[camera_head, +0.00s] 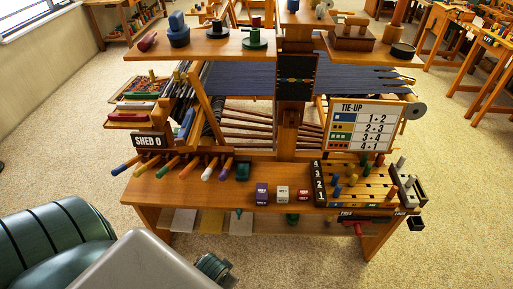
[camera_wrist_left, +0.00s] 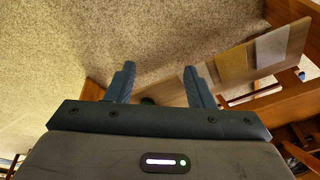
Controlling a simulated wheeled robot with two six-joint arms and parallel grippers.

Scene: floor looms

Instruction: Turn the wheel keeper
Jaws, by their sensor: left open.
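The loom bench (camera_head: 200,187) stands ahead with its tools on top. At its front right edge is a strip with the words FREE and LOCK (camera_head: 372,215) and a small red handle below it (camera_head: 358,229); I cannot tell for sure that this is the wheel keeper. My left arm fills the lower left of the head view. My right gripper does not show.
A tie-up board (camera_head: 364,127) stands above a pegged block (camera_head: 355,185). Several coloured pegs (camera_head: 190,167) line the bench's left edge. A SHED 0 sign (camera_head: 148,141) stands there. Carpet (camera_head: 455,230) is free at the right.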

